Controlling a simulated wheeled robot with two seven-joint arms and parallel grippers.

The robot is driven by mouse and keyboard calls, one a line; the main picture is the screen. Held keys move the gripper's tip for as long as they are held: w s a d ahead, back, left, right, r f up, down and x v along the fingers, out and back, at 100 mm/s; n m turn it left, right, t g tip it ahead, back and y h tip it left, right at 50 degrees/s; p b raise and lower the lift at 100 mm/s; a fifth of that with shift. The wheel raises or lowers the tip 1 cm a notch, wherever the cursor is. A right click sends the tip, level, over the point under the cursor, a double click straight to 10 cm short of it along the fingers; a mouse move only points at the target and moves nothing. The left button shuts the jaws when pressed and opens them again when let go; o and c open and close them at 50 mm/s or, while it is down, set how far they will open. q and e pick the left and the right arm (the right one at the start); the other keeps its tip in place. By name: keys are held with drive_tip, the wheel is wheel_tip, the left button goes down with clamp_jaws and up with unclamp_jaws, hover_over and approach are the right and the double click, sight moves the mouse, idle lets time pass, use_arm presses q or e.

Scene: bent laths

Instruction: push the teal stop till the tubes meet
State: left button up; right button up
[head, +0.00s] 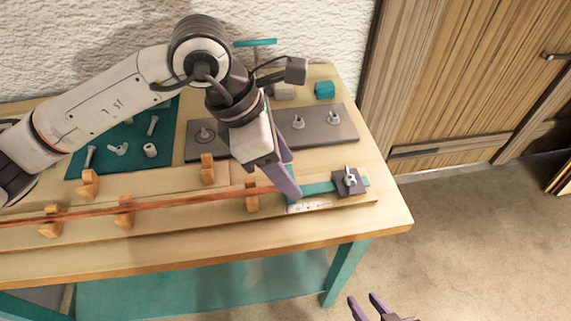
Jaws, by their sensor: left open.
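A teal sliding stop (320,188) lies near the bench's front right, running through a dark clamp block (342,188) with a wing nut. A long reddish-brown lath (170,204) runs from the left through wooden posts towards the stop. My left gripper (290,190) is open, its purple fingers pointing down at the stop's left end and the lath's right end. It hides where these come closest; I cannot tell whether it touches either. No tubes can be made out. My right gripper (364,301) is open and empty at the bottom edge, off the bench.
A small scale plate (309,207) lies below the stop. Wooden posts (124,212) stand along the lath. Behind are a grey plate (330,125) with wing nuts, a teal mat (90,170) with loose hardware, and a teal block (324,90). The bench's right front corner is clear.

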use_arm(q)
drive_tip(key=w+b+v, duration=0.1)
drive_tip(key=v, duration=0.9)
drive_tip(key=shift+s+a+r, duration=0.15)
drive_tip(key=shift+s, duration=0.35)
